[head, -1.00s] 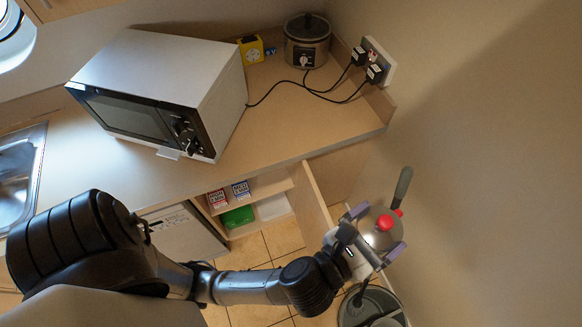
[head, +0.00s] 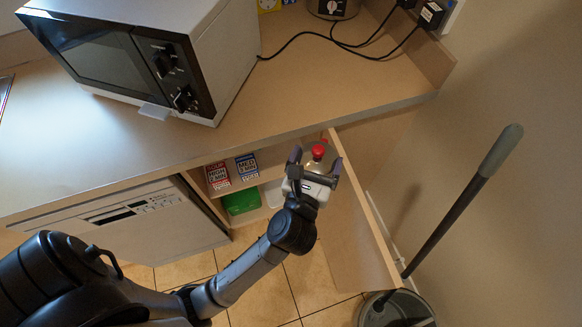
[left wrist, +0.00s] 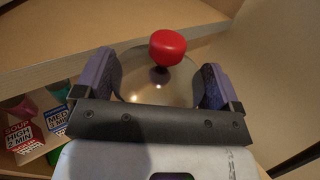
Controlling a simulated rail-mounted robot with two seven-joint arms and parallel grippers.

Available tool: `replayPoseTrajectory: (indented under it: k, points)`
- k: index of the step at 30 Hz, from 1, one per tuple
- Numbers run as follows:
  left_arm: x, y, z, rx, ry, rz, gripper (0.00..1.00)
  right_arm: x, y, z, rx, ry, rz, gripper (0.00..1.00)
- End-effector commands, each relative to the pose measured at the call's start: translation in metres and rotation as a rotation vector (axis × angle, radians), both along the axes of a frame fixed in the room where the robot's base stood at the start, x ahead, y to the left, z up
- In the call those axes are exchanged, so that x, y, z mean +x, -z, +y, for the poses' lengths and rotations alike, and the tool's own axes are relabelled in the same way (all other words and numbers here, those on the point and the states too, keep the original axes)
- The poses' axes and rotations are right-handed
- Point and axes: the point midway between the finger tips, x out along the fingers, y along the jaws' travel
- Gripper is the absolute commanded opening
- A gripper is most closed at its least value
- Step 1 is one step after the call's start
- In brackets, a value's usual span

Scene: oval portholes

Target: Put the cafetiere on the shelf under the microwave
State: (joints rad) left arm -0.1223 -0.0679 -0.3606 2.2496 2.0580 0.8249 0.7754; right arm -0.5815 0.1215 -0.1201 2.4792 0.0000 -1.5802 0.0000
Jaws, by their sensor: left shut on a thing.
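The cafetiere (head: 318,152) has a silvery domed lid and a red knob. My left gripper (head: 315,168) is shut on it, one finger on each side, in front of the open cupboard under the counter. In the left wrist view the red knob (left wrist: 167,47) stands up between the two fingers; the cafetiere's lower body is hidden. The cupboard shelf (head: 234,187) lies left of the gripper, below the counter that bears the microwave (head: 195,45). My right gripper is not in view.
A red box (head: 217,177) and a blue box (head: 246,166) stand on the shelf; a green container (head: 241,201) is below. The open cupboard door (head: 358,225) juts out right of the gripper. A mop handle (head: 460,205) leans from a bucket (head: 397,312) farther right.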

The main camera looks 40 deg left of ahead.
Motion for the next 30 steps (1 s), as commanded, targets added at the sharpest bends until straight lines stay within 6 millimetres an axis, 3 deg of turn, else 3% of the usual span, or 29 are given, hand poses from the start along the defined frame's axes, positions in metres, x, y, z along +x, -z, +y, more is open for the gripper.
replayPoseTrajectory:
  k: [1,3,9,15,21,26,30]
  points:
    - [0.002,0.034,0.007,0.001,-0.024,0.0,0.08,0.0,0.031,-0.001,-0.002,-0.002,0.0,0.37]
    - [0.004,0.059,0.017,-0.001,-0.055,0.001,0.08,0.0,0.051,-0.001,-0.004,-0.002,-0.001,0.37]
    - [0.007,0.127,0.045,0.003,-0.141,0.008,0.08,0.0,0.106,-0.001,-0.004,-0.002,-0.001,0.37]
    - [0.007,0.182,0.068,0.006,-0.209,0.017,0.08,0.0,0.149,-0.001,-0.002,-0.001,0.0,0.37]
    - [0.007,0.216,0.083,0.011,-0.251,0.025,0.08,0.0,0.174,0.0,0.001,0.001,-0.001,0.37]
    - [0.007,0.228,0.09,0.012,-0.269,0.027,0.08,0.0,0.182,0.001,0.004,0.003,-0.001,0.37]
    - [0.018,0.23,0.1,0.016,-0.273,0.025,0.08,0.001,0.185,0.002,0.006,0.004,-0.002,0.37]
